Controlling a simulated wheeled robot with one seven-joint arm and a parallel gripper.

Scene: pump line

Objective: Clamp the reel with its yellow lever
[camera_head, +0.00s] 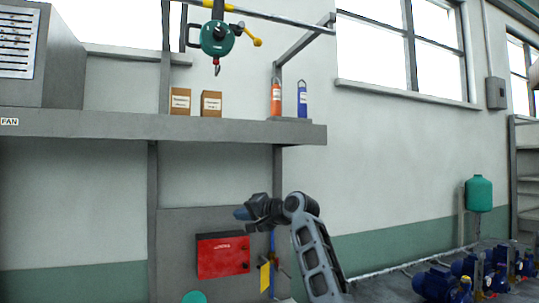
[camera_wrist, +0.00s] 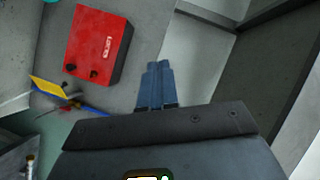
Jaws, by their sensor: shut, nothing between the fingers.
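The green reel (camera_head: 217,39) hangs from a rail at the top of the head view, with a hook below it. Its yellow lever (camera_head: 249,36) sticks out to the right and ends in a yellow knob. My gripper (camera_head: 241,213) is well below the reel, under the grey shelf, and touches neither reel nor lever. In the wrist view my gripper's blue fingers (camera_wrist: 157,84) are together and empty. The reel and lever are not in the wrist view.
The grey shelf (camera_head: 120,125) lies between my gripper and the reel.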

